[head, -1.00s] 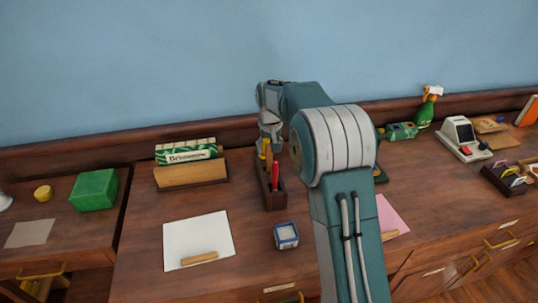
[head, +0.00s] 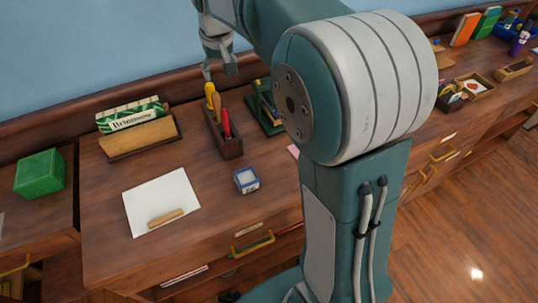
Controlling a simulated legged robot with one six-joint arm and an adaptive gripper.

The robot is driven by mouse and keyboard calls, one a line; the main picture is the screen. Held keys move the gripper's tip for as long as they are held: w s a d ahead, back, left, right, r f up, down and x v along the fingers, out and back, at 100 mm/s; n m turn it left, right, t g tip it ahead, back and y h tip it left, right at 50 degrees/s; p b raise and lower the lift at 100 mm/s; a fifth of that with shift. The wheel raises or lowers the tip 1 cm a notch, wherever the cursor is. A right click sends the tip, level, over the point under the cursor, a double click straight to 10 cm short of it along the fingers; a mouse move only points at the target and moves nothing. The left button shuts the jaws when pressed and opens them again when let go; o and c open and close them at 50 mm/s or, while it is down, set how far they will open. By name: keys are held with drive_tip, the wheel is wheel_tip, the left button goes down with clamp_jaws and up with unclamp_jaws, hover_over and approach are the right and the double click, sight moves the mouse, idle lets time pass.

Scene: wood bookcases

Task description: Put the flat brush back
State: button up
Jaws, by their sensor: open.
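A narrow dark wooden holder (head: 231,148) stands on the desk with a yellow-handled tool (head: 211,92) and a red tool (head: 226,123) upright in it. The yellow one may be the flat brush; its bristles are not visible. My gripper (head: 219,72) is open and empty, pointing down just above the yellow handle. I see a gap between its fingers and cannot tell whether one touches the handle.
A green stand (head: 268,124) is right beside the holder, partly behind my arm. A letter rack (head: 140,139), white paper with a wooden stick (head: 166,218), a small blue-white box (head: 246,180) and a green box (head: 40,173) are around. The desk front is mostly clear.

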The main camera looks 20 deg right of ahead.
drive_tip(key=s+r+t, duration=0.2)
drive_tip(key=s+r, duration=0.1)
drive_tip(key=s, duration=1.2)
drive_tip(key=s+f, duration=0.2)
drive_tip(key=s, duration=0.4)
drive_tip(key=s+f+t, duration=0.1)
drive_tip(key=s+f, duration=0.2)
drive_tip(key=s, duration=0.4)
drive_tip(key=shift+f, duration=0.25)
drive_tip(key=shift+s+d, duration=0.1)
